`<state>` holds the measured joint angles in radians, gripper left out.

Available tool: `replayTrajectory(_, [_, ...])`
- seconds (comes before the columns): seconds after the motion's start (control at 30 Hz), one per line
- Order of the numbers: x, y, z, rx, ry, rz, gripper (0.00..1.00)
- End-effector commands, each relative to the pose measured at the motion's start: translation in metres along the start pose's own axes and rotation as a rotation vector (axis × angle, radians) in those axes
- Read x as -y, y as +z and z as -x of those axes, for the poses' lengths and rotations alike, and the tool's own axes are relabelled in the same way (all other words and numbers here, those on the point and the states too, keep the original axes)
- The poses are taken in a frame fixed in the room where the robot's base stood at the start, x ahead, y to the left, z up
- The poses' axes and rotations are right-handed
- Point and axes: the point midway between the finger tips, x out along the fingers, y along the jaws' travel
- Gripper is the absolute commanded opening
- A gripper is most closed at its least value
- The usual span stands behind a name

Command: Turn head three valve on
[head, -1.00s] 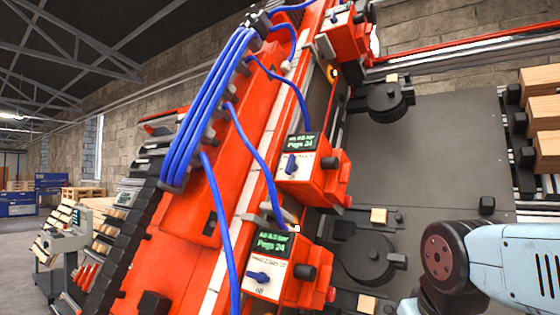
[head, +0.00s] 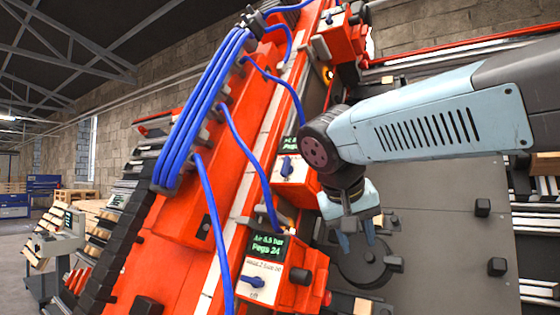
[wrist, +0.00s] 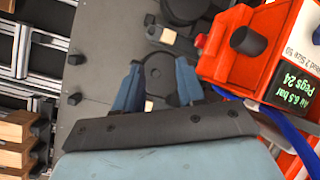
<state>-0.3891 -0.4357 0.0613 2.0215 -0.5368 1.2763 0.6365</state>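Several red heads with white valve plates stand along the red gantry. The lower head (head: 291,262) has a green-text screen reading about "Air 6.5 bar, Pegs 24". Its blue valve handle (head: 252,282) lies roughly level, above what looks like "off". The middle head, partly hidden by my arm, has a more upright blue handle (head: 287,167). The upper head's blue handle (head: 328,17) is small. The head numbers are too small to read surely. My gripper (head: 358,246) is open and empty, right of the lower head. In the wrist view its fingers (wrist: 158,67) are apart, beside a red head (wrist: 228,62).
Blue hoses (head: 205,105) run down the gantry and hang close to the valve plates. A grey panel (head: 445,220) with round black fixtures (head: 360,262) lies behind my gripper. Black knobs (head: 300,277) stick out from the heads. Stacked wood (wrist: 18,130) shows in the wrist view.

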Motion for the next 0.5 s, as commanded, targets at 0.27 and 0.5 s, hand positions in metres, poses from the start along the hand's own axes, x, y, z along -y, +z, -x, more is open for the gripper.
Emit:
replayTrajectory(0.27, [0.07,-0.096,0.1,-0.244,0.157,-0.187,0.39])
replayTrajectory(0.5, [0.123,-0.133,0.182,-0.454,0.182,-0.415,0.39])
